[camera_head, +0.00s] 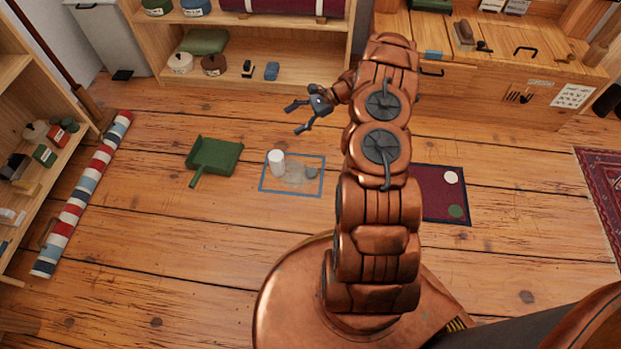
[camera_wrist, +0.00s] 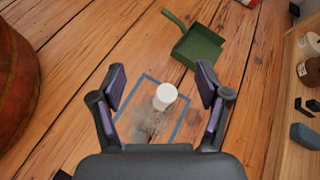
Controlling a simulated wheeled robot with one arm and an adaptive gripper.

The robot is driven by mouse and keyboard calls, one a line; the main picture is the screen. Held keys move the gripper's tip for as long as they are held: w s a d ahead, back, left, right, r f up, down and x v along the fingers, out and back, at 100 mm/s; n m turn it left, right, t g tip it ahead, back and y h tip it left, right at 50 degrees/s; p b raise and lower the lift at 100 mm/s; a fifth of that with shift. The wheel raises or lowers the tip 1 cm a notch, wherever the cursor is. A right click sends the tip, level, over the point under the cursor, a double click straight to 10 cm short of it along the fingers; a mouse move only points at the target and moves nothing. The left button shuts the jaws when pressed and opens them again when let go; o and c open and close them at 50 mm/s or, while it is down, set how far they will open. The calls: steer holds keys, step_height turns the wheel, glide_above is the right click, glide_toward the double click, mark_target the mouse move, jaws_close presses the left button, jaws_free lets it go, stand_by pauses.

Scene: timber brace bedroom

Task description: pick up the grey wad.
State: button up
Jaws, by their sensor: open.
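The grey wad (camera_head: 311,173) is a small grey lump on the wooden floor, inside the right part of a blue rectangular outline (camera_head: 322,182). In the wrist view a darker grey lump (camera_wrist: 141,135), probably the wad, lies low in the outline, near my gripper's palm. A white cylinder (camera_head: 276,163) stands at the outline's left side, with a pale grey smudge (camera_head: 293,176) between it and the wad. My gripper (camera_head: 298,116) is open and empty, above the floor and apart from the wad. In the wrist view its fingers (camera_wrist: 161,75) spread either side of the outline.
A green dustpan (camera_head: 215,156) lies left of the outline. A dark red mat (camera_head: 436,199) with a white and a green disc lies to the right. A wooden shelf (camera_head: 310,80) stands behind, and a striped roll (camera_head: 85,190) lies at the left. Floor in front is clear.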

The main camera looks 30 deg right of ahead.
steer(key=s+d+f+m+t+b, duration=0.1)
steer(key=d+f+m+b, duration=0.15)
steer(key=f, duration=0.55)
steer(key=s+d+f+m+t+b, duration=0.1)
steer(key=d+f+b, duration=0.25)
steer(key=f, duration=0.45)
steer(key=m+t+h+b, duration=0.1)
steer(key=m+t+b, duration=0.2)
steer(key=b, duration=0.1)
glide_toward(315, 172)
steer(key=w+a, duration=0.1)
steer(key=w+a+f, duration=0.1)
steer(key=shift+w+f, duration=0.2)
steer(key=shift+w, duration=0.1)
steer(key=shift+s+b+x, duration=0.15)
steer(key=shift+b+x, duration=0.85)
steer(key=shift+x, duration=0.75)
steer(key=shift+s+b+x, duration=0.15)
steer(key=shift+b+x, duration=0.85)
steer(key=shift+x, duration=0.8)
steer(key=shift+w+a+f+g, duration=0.15)
steer(key=shift+a+g, duration=0.15)
steer(key=shift+c, duration=0.4)
steer(key=c, duration=1)
steer(key=shift+o, duration=0.2)
